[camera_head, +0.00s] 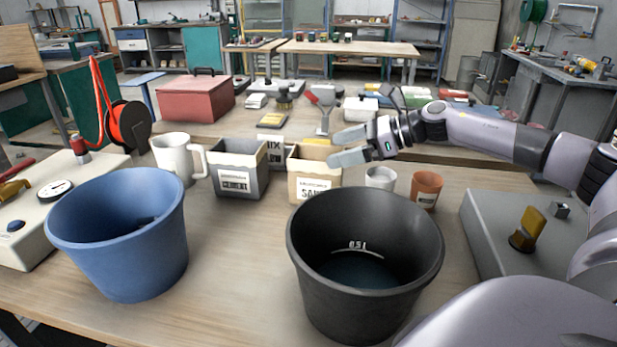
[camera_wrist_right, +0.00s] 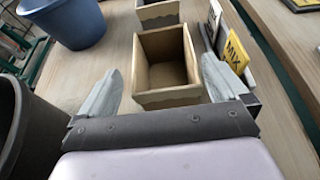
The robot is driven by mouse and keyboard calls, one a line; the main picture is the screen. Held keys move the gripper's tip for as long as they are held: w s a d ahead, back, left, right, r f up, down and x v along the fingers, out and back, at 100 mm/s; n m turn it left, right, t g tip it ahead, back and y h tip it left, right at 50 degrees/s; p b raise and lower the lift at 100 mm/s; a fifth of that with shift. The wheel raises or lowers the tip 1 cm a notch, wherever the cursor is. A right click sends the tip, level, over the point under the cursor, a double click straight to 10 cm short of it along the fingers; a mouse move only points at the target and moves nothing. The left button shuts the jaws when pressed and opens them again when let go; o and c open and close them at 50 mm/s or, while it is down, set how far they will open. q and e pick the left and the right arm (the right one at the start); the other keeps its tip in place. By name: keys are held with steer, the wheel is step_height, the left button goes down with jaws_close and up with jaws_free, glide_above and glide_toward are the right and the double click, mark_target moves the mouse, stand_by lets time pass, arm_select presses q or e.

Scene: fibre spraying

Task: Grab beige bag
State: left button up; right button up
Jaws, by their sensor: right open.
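The beige bag (camera_head: 310,189), an open-topped container labelled with letters that look like "SAND", stands on the workbench near the middle of the head view. In the right wrist view the beige bag (camera_wrist_right: 167,98) lies ahead, between the two finger lines. My right gripper (camera_head: 347,147) is open and empty, reaching in from the right at the height of the bag's top; part of the bag's rear is hidden behind it. In the right wrist view its fingers (camera_wrist_right: 160,88) are spread on either side of the bag's near end. My left gripper is not in view.
A grey "CEMENT" bag (camera_head: 238,183) stands left of the beige bag, and a white cup (camera_head: 380,179) and brown cup (camera_head: 426,190) stand right. A black bucket (camera_head: 365,290) and blue bucket (camera_head: 125,250) stand in front.

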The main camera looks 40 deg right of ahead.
mark_target(317, 152)
steer(key=shift+w+a+f, duration=0.1)
steer(key=shift+w+a, duration=0.2)
steer(key=shift+w, duration=0.05)
steer(key=shift+w+a+p, duration=0.2)
steer(key=shift+w+p, duration=0.1)
steer(key=shift+p, duration=0.2)
steer(key=p+x, duration=0.1)
steer(key=x, duration=0.2)
steer(key=shift+w, duration=0.15)
steer(key=shift+w+a+f+p, duration=0.3)
steer(key=shift+w+f+p, duration=0.05)
steer(key=shift+w, duration=0.1)
steer(key=c, duration=1.6)
steer(key=shift+r, duration=0.1)
steer(key=shift+c, duration=0.2)
steer(key=shift+r, duration=0.1)
